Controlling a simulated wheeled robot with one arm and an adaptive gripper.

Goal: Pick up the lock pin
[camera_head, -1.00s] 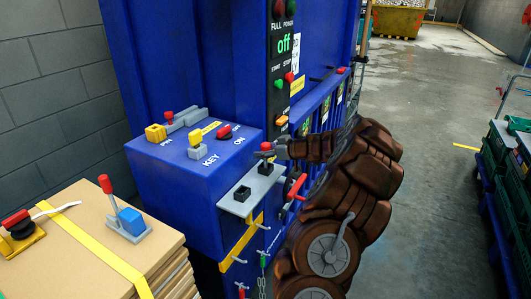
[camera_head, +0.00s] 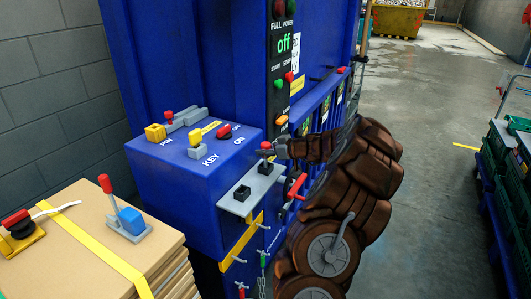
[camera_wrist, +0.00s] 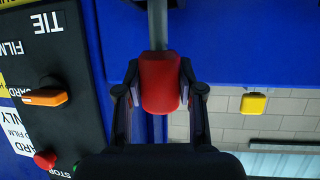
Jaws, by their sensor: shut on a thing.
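The lock pin (camera_head: 265,146) has a red knob on a grey shaft. In the head view it stands upright at a black block on the grey plate (camera_head: 233,207) fixed to the blue machine's side. My gripper (camera_head: 268,153) is at the knob, reaching in from the right. In the wrist view my gripper (camera_wrist: 160,98) has a finger on each side of the red knob (camera_wrist: 160,80) and is shut on it. The grey shaft runs up from the knob in that view. Whether the pin is still seated in the block cannot be told.
A second black socket (camera_head: 242,193) sits on the plate's near end. The blue box (camera_head: 190,185) beside it carries a yellow block (camera_head: 155,133), a yellow key (camera_head: 196,140) and a red knob (camera_head: 224,131). Stacked cardboard (camera_head: 80,235) stands at lower left.

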